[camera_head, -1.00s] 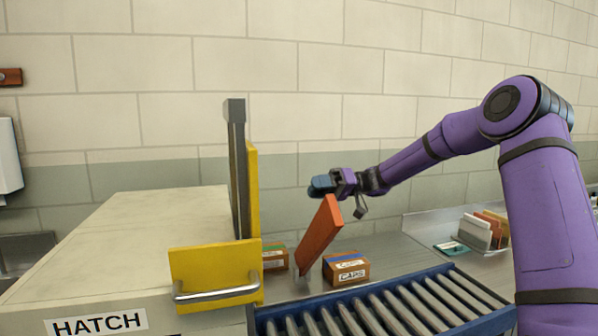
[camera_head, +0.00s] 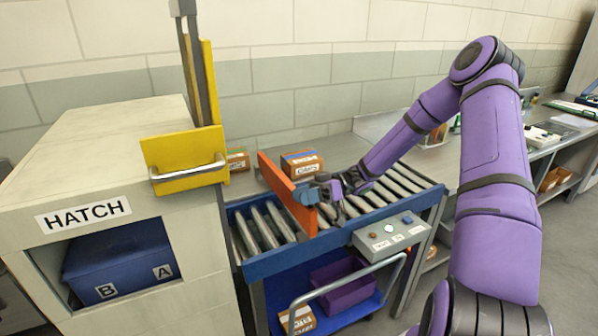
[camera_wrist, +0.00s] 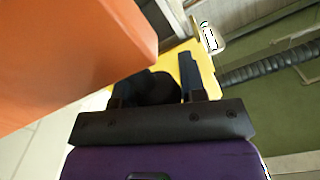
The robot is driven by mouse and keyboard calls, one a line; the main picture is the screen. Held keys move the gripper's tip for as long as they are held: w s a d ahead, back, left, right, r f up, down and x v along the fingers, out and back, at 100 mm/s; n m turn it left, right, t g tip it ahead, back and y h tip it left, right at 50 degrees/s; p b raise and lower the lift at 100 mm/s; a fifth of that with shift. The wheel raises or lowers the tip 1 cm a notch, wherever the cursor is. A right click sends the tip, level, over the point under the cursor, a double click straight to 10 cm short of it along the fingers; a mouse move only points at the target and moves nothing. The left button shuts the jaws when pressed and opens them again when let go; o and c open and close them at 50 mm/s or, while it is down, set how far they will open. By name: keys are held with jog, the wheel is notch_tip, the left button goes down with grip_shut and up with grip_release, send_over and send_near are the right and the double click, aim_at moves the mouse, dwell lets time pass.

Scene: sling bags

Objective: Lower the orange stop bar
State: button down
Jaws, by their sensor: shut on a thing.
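The orange stop bar (camera_head: 284,192) lies nearly level across the blue roller conveyor (camera_head: 270,262) in the head view. Its near end is close to the conveyor's front rail. My gripper (camera_head: 318,189) is at the right side of the bar, near its near end, shut on a dark knob (camera_head: 304,193) that appears to belong to the bar. In the wrist view the bar (camera_wrist: 70,55) fills the upper left, and the dark round knob (camera_wrist: 152,88) shows between my fingers (camera_wrist: 170,82). How the knob joins the bar is hidden.
The hatch box (camera_head: 55,175) with a raised yellow door (camera_head: 185,160) stands left; a blue bin (camera_head: 120,262) is inside. A CAPS carton (camera_head: 302,165) sits behind the bar. A control box (camera_head: 390,234) is on the conveyor's front. A cart with a purple bin (camera_head: 340,290) is below.

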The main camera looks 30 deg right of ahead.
jog(key=shift+s+f, duration=0.3)
jog(key=shift+f, duration=0.6)
jog(key=shift+s+f, duration=0.3)
jog(key=shift+f, duration=0.55)
jog(key=c, duration=0.8)
grip_release()
jog(key=shift+s, duration=0.1)
jog(key=shift+o, duration=0.2)
jog(key=shift+d, duration=0.15)
jog(key=d, duration=1)
jog(key=shift+d+r, duration=0.15)
jog(key=shift+d, duration=0.15)
jog(key=shift+a+r, duration=0.1)
jog(key=shift+r, duration=0.05)
